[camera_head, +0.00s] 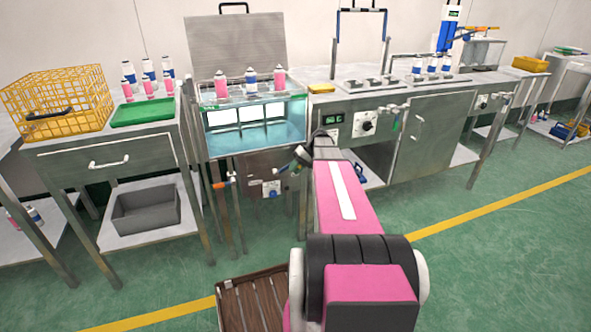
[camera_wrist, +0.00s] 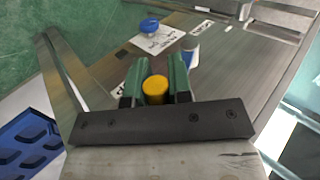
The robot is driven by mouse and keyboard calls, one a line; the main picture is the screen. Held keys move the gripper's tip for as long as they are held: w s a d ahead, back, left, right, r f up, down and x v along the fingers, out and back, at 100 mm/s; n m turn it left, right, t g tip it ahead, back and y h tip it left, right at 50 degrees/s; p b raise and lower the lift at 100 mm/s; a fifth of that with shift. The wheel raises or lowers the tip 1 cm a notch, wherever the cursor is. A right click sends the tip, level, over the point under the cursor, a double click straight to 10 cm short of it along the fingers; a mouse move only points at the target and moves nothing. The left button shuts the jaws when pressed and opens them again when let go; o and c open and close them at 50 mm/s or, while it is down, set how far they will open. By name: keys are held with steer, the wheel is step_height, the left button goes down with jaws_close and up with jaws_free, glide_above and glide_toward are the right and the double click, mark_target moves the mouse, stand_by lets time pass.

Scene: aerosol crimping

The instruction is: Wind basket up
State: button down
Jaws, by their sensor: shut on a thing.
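My gripper (camera_head: 300,157) is at the front of the steel water tank (camera_head: 255,127), near its right side. In the wrist view its green-padded fingers (camera_wrist: 156,78) are shut on a round yellow knob (camera_wrist: 155,90). What the knob is fixed to is hidden beneath it. Several pink and blue-white cans (camera_head: 250,83) stand in a row at the top of the tank, above the blue water. The basket's frame is too small to make out clearly.
A blue knob (camera_wrist: 149,25) sits on a labelled steel panel. A side table (camera_head: 100,150) holds a yellow wire crate (camera_head: 60,100) and green tray (camera_head: 155,111). A steel bench (camera_head: 425,140) stands right.

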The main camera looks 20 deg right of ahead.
stand_by(0.3)
steer(key=c, duration=1)
jaws_free()
steer(key=shift+c, duration=0.2)
steer(key=shift+r, duration=0.1)
steer(key=s+a+r, duration=0.3)
steer(key=a+r, duration=0.8)
steer(key=shift+s+a, duration=0.15)
